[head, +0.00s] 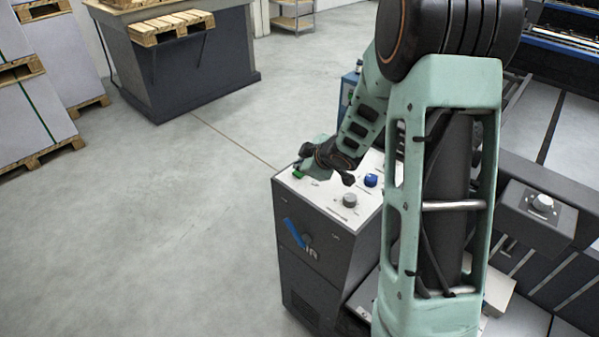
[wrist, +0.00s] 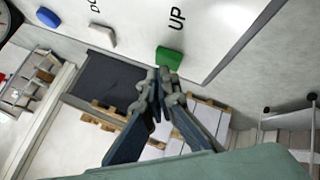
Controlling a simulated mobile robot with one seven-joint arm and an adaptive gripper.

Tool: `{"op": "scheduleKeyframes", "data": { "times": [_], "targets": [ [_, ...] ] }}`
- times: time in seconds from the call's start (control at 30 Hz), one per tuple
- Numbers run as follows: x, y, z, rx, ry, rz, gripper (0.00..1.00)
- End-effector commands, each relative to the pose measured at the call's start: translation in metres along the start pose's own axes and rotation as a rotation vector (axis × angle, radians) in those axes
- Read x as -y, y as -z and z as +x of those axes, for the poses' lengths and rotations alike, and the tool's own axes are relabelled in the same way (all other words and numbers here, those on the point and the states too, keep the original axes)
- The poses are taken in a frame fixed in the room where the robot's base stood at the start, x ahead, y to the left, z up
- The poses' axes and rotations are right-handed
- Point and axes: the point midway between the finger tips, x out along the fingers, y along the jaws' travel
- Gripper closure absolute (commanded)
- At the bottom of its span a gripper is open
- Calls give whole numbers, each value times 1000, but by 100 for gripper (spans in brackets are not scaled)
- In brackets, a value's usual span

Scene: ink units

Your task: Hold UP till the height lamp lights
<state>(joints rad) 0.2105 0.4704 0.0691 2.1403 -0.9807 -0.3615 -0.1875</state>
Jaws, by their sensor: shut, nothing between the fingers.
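The green button (wrist: 169,57) sits on a white panel beside the printed word UP in the wrist view. In the head view a bit of green (head: 298,174) shows at the left edge of the console's white top (head: 327,211). My gripper (wrist: 160,76) is shut and empty, its fingertips right at the lower edge of the green button. I cannot tell if they touch or press it. In the head view my gripper (head: 303,168) is over the console's left corner. I cannot make out a height lamp or whether one is lit.
A blue button (head: 371,180) and a grey knob (head: 349,200) are on the console top right of my gripper. A round dial (wrist: 6,22) is at the wrist view's edge. Another dark unit (head: 535,218) stands at right. The floor (head: 170,240) on the left is clear.

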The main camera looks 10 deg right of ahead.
Motion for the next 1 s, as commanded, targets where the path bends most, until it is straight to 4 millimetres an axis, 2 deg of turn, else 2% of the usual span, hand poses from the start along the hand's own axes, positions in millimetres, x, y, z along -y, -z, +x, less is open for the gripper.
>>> {"op": "scheduleKeyframes", "data": {
  "times": [1.0],
  "targets": [
    [5, -5, 6, 1, 1, 0, 100]
  ]
}}
